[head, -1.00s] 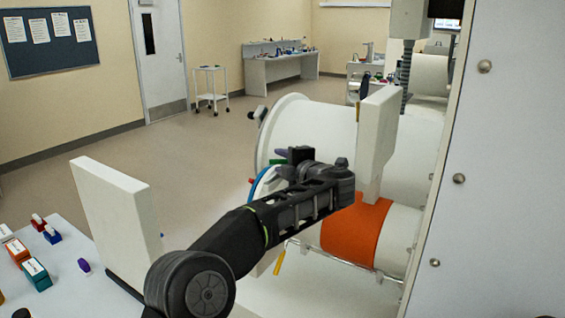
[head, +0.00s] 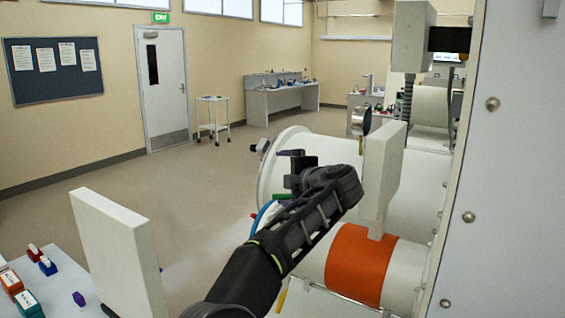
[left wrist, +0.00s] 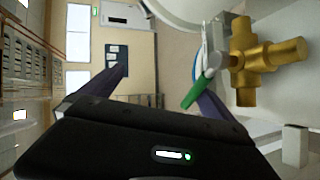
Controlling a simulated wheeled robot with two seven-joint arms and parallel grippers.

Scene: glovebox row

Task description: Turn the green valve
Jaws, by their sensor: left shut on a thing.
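The green valve handle (left wrist: 199,89) is a slim green lever on a grey stem, beside a brass cross-shaped fitting (left wrist: 262,58) in the left wrist view. In the head view a small part of the green handle (head: 281,197) shows beside my left gripper (head: 296,168), in front of the white cylinder. My left gripper (left wrist: 165,84) is shut on the green handle, which lies against its right finger in the wrist view; the exact contact is partly hidden. The brass fitting is hidden behind my arm in the head view. My right gripper is not in view.
A large white cylinder (head: 330,150) and a pipe with an orange band (head: 358,265) stand close to my arm. A white upright panel (head: 120,250) and a table with small coloured boxes (head: 27,303) are at left. Open floor (head: 190,190) lies beyond.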

